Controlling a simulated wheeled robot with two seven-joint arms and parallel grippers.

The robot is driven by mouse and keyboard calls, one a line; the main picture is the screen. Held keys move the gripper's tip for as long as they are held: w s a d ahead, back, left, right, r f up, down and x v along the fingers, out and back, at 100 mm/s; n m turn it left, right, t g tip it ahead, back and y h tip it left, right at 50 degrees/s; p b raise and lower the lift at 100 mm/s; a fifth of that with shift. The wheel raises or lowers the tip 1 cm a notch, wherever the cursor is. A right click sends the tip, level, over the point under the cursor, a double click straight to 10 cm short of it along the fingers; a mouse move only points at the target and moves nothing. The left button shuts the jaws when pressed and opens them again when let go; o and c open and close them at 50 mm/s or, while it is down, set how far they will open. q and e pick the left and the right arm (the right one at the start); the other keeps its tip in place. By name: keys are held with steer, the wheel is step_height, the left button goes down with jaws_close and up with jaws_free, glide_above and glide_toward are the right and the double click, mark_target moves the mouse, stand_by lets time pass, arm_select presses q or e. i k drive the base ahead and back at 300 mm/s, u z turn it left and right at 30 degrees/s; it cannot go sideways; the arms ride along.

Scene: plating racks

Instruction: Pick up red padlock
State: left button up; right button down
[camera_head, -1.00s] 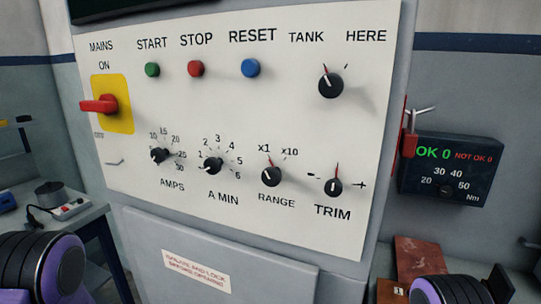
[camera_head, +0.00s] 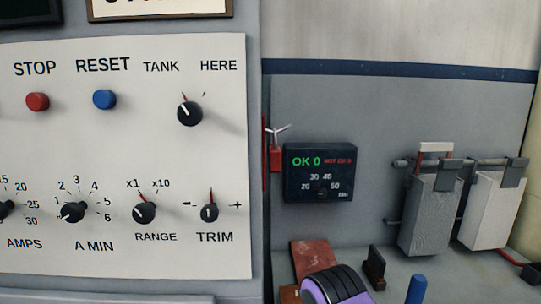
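A small red block that looks like the red padlock (camera_head: 276,159) hangs at the right side edge of the white control panel, left of the black torque display. Pale metal prongs stick out above it; I cannot tell whether they are its shackle or a hook. Neither of my grippers shows. Only a purple and black part of my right arm is in view at the bottom, below and right of the red block.
The control panel (camera_head: 120,215) fills the left. The black display (camera_head: 320,172) is on the wall. Two hanging plates, a grey one (camera_head: 430,215) and a white one (camera_head: 490,210), are at right. A reddish-brown block (camera_head: 312,256), a dark upright piece (camera_head: 375,267) and a blue object (camera_head: 416,289) are below.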

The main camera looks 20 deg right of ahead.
mark_target(275, 152)
steer(key=z, duration=0.05)
steer(key=k, duration=0.5)
steer(key=u, duration=1.2)
steer(key=k, duration=0.95)
steer(key=z, duration=1.3)
steer(key=i, duration=0.5)
